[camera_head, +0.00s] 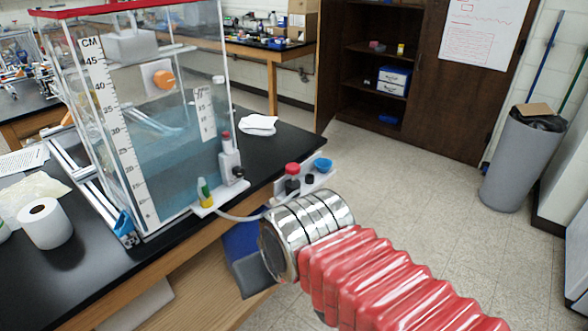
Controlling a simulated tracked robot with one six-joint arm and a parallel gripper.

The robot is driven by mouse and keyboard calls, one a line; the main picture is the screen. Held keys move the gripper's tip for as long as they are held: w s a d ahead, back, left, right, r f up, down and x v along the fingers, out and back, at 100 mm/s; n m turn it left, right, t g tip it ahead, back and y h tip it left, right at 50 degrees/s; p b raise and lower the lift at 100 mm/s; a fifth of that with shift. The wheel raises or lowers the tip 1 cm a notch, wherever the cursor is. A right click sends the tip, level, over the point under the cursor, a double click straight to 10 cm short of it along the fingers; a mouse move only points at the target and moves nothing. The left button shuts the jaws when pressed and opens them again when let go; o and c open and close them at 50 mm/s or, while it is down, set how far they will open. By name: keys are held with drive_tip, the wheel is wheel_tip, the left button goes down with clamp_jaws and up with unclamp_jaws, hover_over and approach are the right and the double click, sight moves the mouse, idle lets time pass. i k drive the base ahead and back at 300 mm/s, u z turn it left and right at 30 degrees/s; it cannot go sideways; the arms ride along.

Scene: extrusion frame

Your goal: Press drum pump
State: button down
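No part is clearly marked as the drum pump. A pale upright fitting with a red top (230,160) stands at the right front corner of the clear water tank (160,130), with a black knob on its side. To its right, a red-capped black fitting (292,180) stands on a white plate past the bench edge. A pale hose (240,217) runs near it. A ribbed red sleeve with a shiny metal collar, which looks like my arm, comes in from the lower right. Its collar overlaps the area just below the white plate. No gripper fingers show; I cannot tell whether anything is touched.
The black bench (262,155) carries the tank, a paper roll (46,222), a metal rail and a crumpled white cloth (258,124). A blue cup (322,164) sits beside the red cap. A grey bin (523,160) stands far right. The middle floor is clear.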

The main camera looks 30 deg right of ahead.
sight(292, 168)
drive_tip(key=u, duration=0.05)
drive_tip(key=i, duration=1)
drive_tip(key=z, duration=0.05)
